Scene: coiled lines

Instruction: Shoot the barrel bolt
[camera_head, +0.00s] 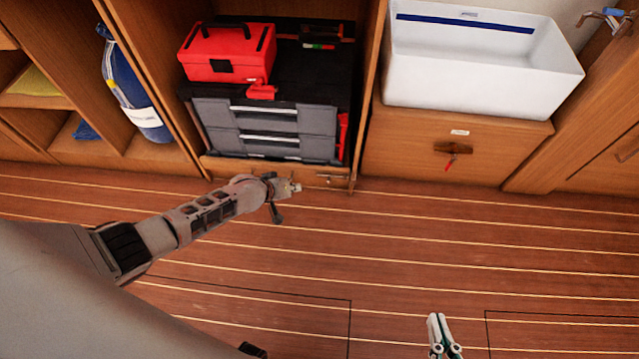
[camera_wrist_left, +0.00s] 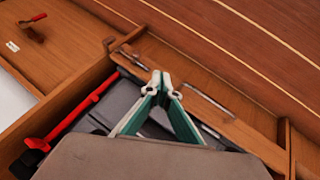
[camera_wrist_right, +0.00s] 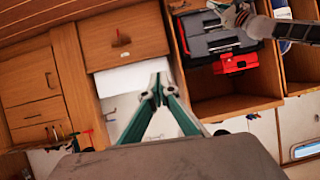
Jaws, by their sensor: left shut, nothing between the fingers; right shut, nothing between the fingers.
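A small metal fitting (camera_head: 325,178), which looks like the barrel bolt, sits on the low wooden front board under the grey drawers, near its right end. Its bolt position is too small to tell. In the left wrist view, metal hardware (camera_wrist_left: 132,59) shows on that board near the corner post, just beyond my fingers. My left gripper (camera_head: 292,188) is shut and empty at the board, a little left of the fitting; its tips also show in the left wrist view (camera_wrist_left: 160,78). My right gripper (camera_head: 438,318) is shut and empty over the floor, far from the board.
A red toolbox (camera_head: 228,52) stands on the grey drawer unit (camera_head: 270,130) behind the board. A slim metal bar (camera_wrist_left: 208,103) lies along the board. Right of it is a cabinet with a red-handled latch (camera_head: 453,152) under a white basin (camera_head: 480,80). The plank floor in front is clear.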

